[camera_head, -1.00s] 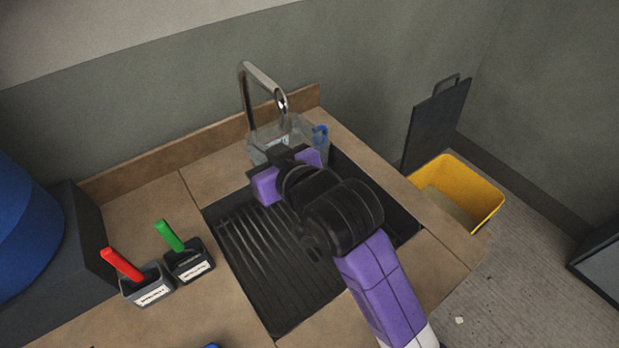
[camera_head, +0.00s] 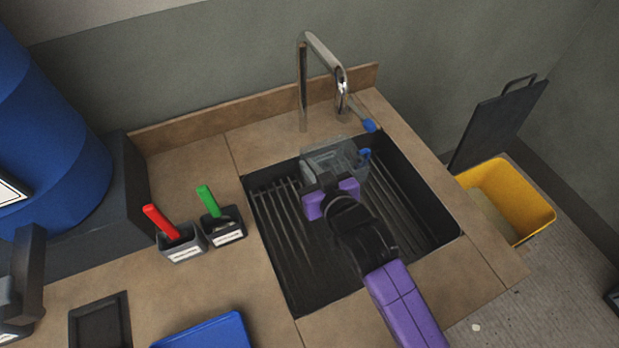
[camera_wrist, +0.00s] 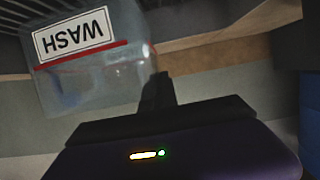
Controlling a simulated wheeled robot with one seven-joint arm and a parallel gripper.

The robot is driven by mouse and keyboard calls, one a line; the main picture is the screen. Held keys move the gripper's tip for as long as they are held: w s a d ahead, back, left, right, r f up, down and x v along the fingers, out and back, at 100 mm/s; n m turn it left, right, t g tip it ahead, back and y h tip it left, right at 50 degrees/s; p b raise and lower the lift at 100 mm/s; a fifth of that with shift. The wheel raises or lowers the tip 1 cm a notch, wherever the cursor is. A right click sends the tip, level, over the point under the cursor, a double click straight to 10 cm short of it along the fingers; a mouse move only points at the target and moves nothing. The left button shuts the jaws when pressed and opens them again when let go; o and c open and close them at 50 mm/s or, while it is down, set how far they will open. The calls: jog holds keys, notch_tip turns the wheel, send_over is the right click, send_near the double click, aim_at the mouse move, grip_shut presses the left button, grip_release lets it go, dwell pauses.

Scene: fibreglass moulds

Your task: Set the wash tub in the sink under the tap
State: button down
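The wash tub (camera_head: 322,158) is a clear, see-through box at the back of the black sink (camera_head: 290,292), in front of the tap (camera_head: 304,85). In the wrist view the tub (camera_wrist: 95,83) shows its WASH label upside down, with a red line. My gripper (camera_head: 327,183) is at the tub's near side; its dark finger (camera_wrist: 158,92) overlaps the tub's edge in the wrist view. It appears shut on the tub's wall, with the other finger hidden. Whether the tub touches the ribbed sink floor, I cannot tell.
Two small dark holders with a red-handled tool (camera_head: 160,221) and a green-handled tool (camera_head: 208,200) stand left of the sink. A blue tray (camera_head: 205,333) lies at the front left. A blue drum (camera_head: 50,150) stands far left. A yellow bin (camera_head: 535,205) is to the right.

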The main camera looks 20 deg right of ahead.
jog(key=shift+f, duration=2.1)
jog(key=shift+f, duration=0.15)
jog(key=c, duration=1.6)
grip_release()
jog(key=shift+c, duration=0.2)
jog(key=shift+s, duration=0.15)
jog(key=b+v, duration=0.1)
jog(key=v, duration=1.1)
